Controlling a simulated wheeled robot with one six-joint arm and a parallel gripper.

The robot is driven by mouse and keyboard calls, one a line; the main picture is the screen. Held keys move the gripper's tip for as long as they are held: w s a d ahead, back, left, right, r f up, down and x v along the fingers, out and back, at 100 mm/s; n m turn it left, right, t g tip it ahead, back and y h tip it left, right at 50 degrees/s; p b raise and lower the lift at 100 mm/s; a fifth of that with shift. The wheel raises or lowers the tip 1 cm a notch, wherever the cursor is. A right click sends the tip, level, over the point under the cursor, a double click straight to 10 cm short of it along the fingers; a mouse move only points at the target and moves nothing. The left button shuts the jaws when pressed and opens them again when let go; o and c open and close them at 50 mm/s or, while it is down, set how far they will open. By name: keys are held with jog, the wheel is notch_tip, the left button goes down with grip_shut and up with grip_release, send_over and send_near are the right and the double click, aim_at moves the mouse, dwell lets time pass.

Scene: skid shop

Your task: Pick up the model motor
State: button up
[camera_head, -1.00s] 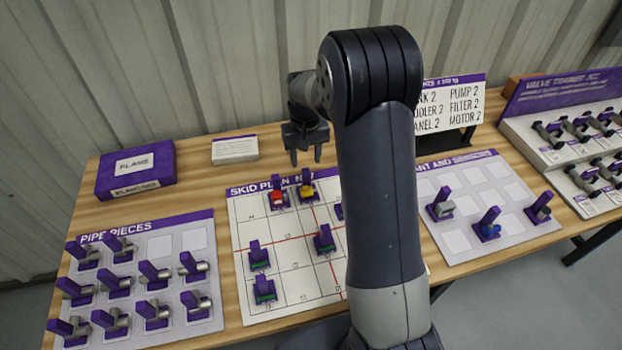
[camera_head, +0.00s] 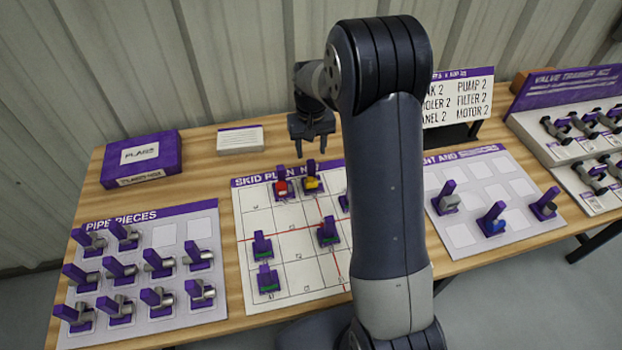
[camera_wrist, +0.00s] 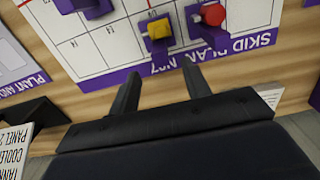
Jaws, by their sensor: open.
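I cannot tell for sure which piece is the model motor. The plant and sensors board at the right (camera_head: 466,238) holds a grey piece (camera_head: 450,203), a blue piece (camera_head: 492,226) and a dark brownish piece (camera_head: 547,208), each with a purple handle. The skid plan board (camera_head: 283,222) holds a red piece (camera_head: 282,187), a yellow piece (camera_head: 312,184) and several green-based pieces. My gripper (camera_head: 312,150) is open and empty above the board's back edge. In the wrist view its open fingers (camera_wrist: 162,88) point toward the yellow piece (camera_wrist: 158,29) and red piece (camera_wrist: 212,15), apart from both.
The pipe pieces board (camera_head: 182,232) at the left is mostly full. A purple box (camera_head: 142,158) and a small white card (camera_head: 240,139) lie at the back. A list sign (camera_head: 460,96) and a valve rack (camera_head: 545,140) stand at the right. My arm hides part of the skid plan.

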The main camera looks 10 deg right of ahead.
aim_at(312, 164)
jog(key=shift+r+b, duration=0.1)
jog(key=shift+b, duration=0.55)
jog(key=r+b, duration=0.2)
jog(key=b, duration=0.1)
jog(key=shift+s+r, duration=0.25)
jog(key=shift+r, duration=0.05)
notch_tip(312, 164, down, 10)
jog(key=shift+s+f+p, duration=0.1)
jog(key=shift+p, duration=0.65)
jog(key=shift+c, duration=0.4)
grip_shut()
